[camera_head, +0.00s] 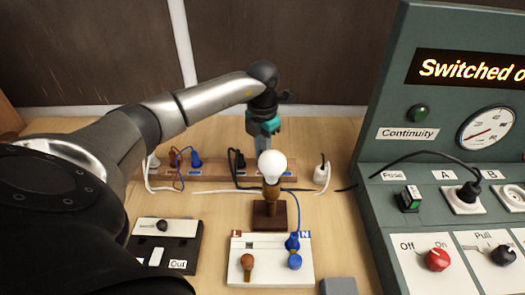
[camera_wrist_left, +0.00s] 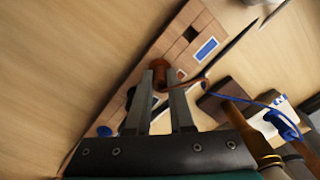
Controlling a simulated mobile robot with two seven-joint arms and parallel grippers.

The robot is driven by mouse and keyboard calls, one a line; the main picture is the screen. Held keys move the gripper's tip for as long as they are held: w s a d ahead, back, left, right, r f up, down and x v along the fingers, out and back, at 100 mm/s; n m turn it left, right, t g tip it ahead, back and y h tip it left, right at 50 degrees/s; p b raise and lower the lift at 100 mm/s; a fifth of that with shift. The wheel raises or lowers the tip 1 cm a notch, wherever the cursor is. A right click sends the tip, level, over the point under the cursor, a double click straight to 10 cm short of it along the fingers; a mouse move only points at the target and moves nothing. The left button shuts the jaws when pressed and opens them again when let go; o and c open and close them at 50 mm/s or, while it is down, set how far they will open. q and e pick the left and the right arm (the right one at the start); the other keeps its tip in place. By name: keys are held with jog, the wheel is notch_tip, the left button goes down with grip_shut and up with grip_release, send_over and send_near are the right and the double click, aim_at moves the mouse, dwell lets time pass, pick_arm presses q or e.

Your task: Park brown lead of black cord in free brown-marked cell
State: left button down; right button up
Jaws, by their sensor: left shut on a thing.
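My left gripper (camera_head: 268,128) reaches down over the wooden rail (camera_head: 215,183), behind the lamp bulb. In the left wrist view its fingers (camera_wrist_left: 160,88) are closed around a brown lead end (camera_wrist_left: 159,72). This lead end lies over the rail, beside a small red-brown mark (camera_wrist_left: 180,74); I cannot tell whether it is seated in a cell. A dark square cell (camera_wrist_left: 190,34) with a blue mark (camera_wrist_left: 206,48) beside it looks empty. A black plug (camera_head: 238,160) shows on the rail left of the gripper. The bulb hides the lead end in the head view. My right gripper is out of view.
The lamp bulb (camera_head: 272,165) on its wooden stand is close in front of the gripper. A white terminal board (camera_head: 270,270) with brown and blue knobs is nearer. The green test panel (camera_head: 385,215) stands right.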

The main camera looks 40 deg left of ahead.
pick_arm(q)
jog(key=shift+f, duration=0.2)
jog(key=c, duration=0.7)
grip_release()
jog(key=shift+r, duration=0.1)
notch_tip(320, 180, up, 15)
jog(key=shift+r+p, duration=0.1)
jog(key=shift+p, duration=0.6)
